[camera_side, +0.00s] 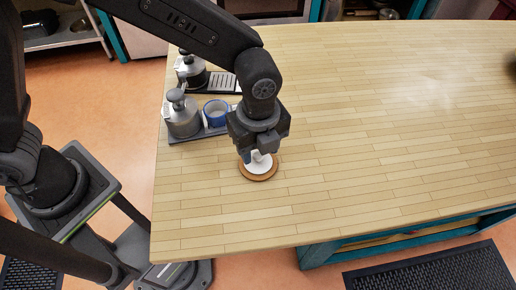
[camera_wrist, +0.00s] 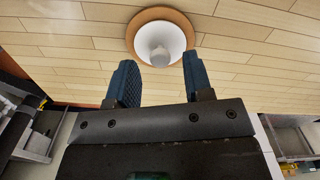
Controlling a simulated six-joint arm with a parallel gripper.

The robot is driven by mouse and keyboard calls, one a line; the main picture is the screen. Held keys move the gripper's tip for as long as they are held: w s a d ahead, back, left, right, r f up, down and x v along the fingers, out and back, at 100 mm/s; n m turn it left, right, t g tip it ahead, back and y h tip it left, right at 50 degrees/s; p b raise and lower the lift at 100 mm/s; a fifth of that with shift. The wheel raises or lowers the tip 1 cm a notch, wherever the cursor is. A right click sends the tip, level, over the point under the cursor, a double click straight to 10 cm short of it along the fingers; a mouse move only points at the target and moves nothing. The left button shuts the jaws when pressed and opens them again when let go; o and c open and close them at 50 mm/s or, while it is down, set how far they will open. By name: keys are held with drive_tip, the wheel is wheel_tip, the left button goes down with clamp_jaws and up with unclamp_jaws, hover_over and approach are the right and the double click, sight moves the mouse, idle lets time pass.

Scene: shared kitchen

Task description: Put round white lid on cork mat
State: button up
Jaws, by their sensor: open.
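The round white lid (camera_side: 261,167) lies on the round cork mat (camera_side: 259,177) on the wooden counter. In the wrist view the lid (camera_wrist: 161,36) shows its knob, with the brown rim of the mat (camera_wrist: 187,22) around it. My gripper (camera_side: 259,157) is just above the lid in the side view and partly hides it. In the wrist view its two blue fingers (camera_wrist: 155,72) are spread apart with nothing between them, and the lid shows beyond their tips. The small gap between fingers and lid is hard to judge.
Two metal canisters with knobs (camera_side: 183,116) (camera_side: 190,70) stand on dark trays at the counter's left. A blue cup (camera_side: 216,112) stands close behind my gripper. The counter (camera_side: 400,120) is clear to the right. Its front edge lies nearer the camera.

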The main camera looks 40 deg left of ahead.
sight(258, 155)
wheel_tip(258, 155, up, 11)
idle(0.3)
drive_tip(key=s+a+r+n+t+h, duration=0.1)
drive_tip(key=a+r+n, duration=0.2)
drive_tip(key=a+n, duration=0.35)
drive_tip(key=s+a+r+n+t, duration=0.25)
drive_tip(key=a+n, duration=0.25)
drive_tip(key=a, duration=0.3)
drive_tip(key=s+a+n+t+y, duration=0.1)
drive_tip(key=s+a+n+t, duration=0.1)
drive_tip(key=s+a+n, duration=0.4)
drive_tip(key=a+n, duration=0.3)
drive_tip(key=n, duration=0.3)
drive_tip(key=shift+s+a+f, duration=0.2)
drive_tip(key=shift+f, duration=0.1)
